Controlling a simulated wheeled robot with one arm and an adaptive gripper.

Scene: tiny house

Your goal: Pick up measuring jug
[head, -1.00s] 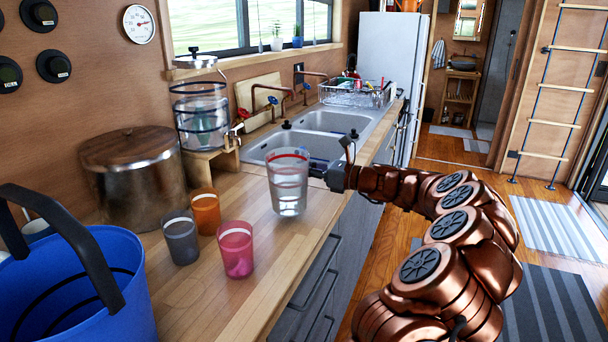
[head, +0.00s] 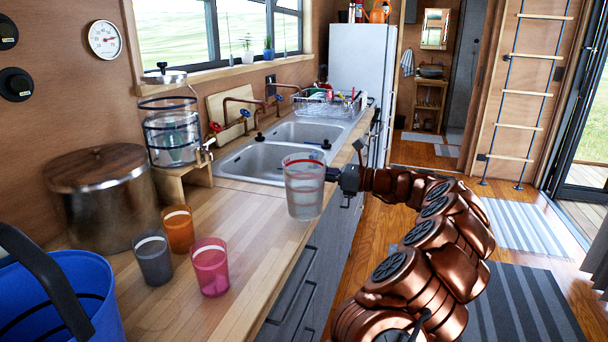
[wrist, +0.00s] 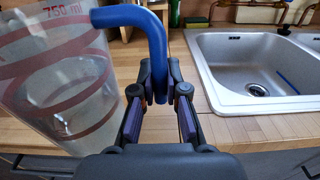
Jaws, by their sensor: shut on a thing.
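The measuring jug (head: 304,196) is clear with red rings, and a "750 ml" mark shows in the wrist view, where it fills the left side (wrist: 62,85). Its blue handle (wrist: 122,17) bends down between my fingers. My gripper (wrist: 160,90) is shut on this handle. In the head view my gripper (head: 336,178) is at the jug's right side, partly hidden by it. The jug is upright at the counter's front edge and looks held above it; the gap beneath is hard to judge.
Grey (head: 153,258), orange (head: 178,229) and pink (head: 210,266) cups stand on the wooden counter (head: 240,217) left of the jug. A double sink (head: 257,163) lies behind it. A large pot (head: 98,205), glass dispenser (head: 172,135) and blue bucket (head: 85,295) stand left.

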